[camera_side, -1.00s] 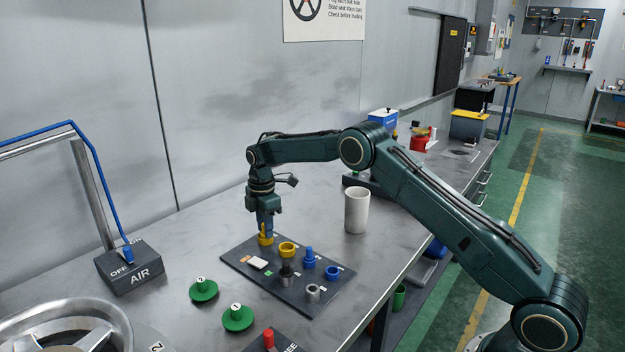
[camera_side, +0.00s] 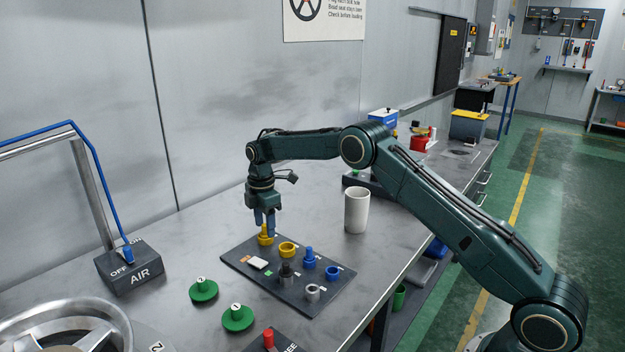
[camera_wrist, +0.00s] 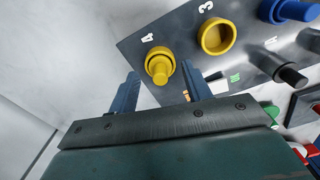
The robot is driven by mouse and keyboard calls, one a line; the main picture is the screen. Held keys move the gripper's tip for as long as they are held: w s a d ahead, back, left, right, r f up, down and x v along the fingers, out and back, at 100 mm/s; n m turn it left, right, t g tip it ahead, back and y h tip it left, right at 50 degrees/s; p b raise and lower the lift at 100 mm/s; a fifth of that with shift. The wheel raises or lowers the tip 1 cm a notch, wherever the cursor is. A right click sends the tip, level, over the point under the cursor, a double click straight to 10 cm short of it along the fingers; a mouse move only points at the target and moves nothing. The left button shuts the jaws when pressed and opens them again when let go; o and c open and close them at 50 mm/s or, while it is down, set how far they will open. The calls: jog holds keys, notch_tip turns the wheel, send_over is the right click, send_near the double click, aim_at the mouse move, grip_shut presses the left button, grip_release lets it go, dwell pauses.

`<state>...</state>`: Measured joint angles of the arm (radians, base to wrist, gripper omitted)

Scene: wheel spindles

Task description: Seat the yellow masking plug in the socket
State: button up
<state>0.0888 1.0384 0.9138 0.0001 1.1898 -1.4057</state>
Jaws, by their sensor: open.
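The yellow masking plug (camera_side: 265,237) stands upright on the dark board, at its far left corner. In the wrist view the plug (camera_wrist: 159,67) shows a narrow top above a wider yellow base beside the mark 4. The yellow ring-shaped socket (camera_side: 288,249) is to its right; in the wrist view this socket (camera_wrist: 215,37) is hollow and empty beside the mark 3. My gripper (camera_side: 264,227) is open and points down just above the plug. In the wrist view the fingers of my gripper (camera_wrist: 160,88) are apart, with the plug beyond the gap; contact is unclear.
The board (camera_side: 235,259) also carries a blue plug (camera_side: 309,258), a blue ring (camera_side: 333,272), a dark plug (camera_side: 286,274) and a grey ring (camera_side: 312,293). A white cup (camera_side: 356,210) stands behind. Green discs (camera_side: 204,290) lie in front. Bare table lies left of the board.

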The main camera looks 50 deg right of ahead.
aim_at(265, 224)
notch_tip(265, 224, up, 11)
dwell(0.5)
jog(key=shift+r, duration=0.1)
dwell(0.4)
jog(key=s+a+r+m+t, duration=0.35)
jog(key=s+r+m, duration=0.45)
jog(key=s+r, duration=1.05)
jog(key=s+a+f+m+t, duration=0.1)
jog(key=s+f+m, duration=0.2)
jog(key=s, duration=1)
jog(key=s+a+f+m+t, duration=0.1)
jog(key=s+f+m, duration=0.3)
jog(key=s, duration=0.9)
jog(key=shift+s+f, duration=0.35)
jog(key=shift+f, duration=0.35)
